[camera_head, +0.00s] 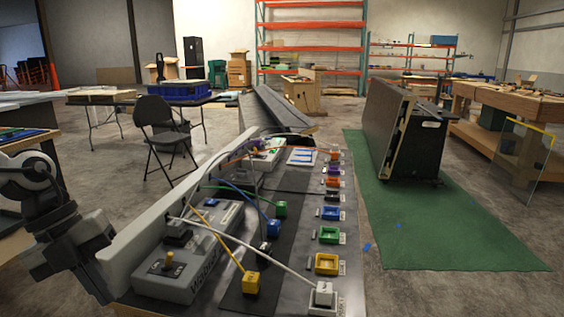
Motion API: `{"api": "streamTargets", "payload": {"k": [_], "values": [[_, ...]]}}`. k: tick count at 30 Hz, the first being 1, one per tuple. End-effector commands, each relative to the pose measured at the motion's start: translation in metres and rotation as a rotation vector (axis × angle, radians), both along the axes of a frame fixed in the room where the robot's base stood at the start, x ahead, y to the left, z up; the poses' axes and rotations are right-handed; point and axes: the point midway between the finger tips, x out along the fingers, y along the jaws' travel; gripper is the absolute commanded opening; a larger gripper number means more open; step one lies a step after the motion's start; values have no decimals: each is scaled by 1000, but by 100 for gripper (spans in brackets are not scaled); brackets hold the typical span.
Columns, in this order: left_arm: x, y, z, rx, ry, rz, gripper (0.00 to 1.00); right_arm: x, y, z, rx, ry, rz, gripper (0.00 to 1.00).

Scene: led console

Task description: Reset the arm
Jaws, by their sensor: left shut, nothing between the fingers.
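My left arm comes in at the left edge, and its gripper (84,246) is beside the near left end of the console's pale raised edge. It is shut and empty; I cannot tell whether it touches the edge. The console table (300,225) holds a grey control box (190,262) with a yellow-topped knob. Cables run from it to a yellow plug (251,283), a blue plug (273,228), a green plug (281,209) and a white plug (323,296). Yellow (327,264), green (329,235) and blue (331,213) sockets line the right side. My right gripper is out of view.
A large dark panel case (405,137) stands on a green mat (455,235) to the right. A black folding chair (160,130) and a folding table stand behind my left arm. Orange shelving (311,50) and workbenches are farther back. Open floor lies between them.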

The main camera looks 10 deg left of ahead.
Motion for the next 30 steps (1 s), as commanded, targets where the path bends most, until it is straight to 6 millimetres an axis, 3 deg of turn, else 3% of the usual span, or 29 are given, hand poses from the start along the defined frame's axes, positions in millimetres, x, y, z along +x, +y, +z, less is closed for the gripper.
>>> {"api": "streamTargets", "payload": {"k": [10,15,20,26,30], "values": [[-2,-16,-47,-487,-137,330,0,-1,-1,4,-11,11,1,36],[-4,-23,-80,-772,-223,687,0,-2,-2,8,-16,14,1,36],[-14,-31,-118,-942,-241,1078,0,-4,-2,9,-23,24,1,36],[-44,-65,-171,-1027,-116,1575,0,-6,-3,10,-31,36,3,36],[-67,-109,-197,-1022,62,1853,0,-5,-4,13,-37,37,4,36]]}}
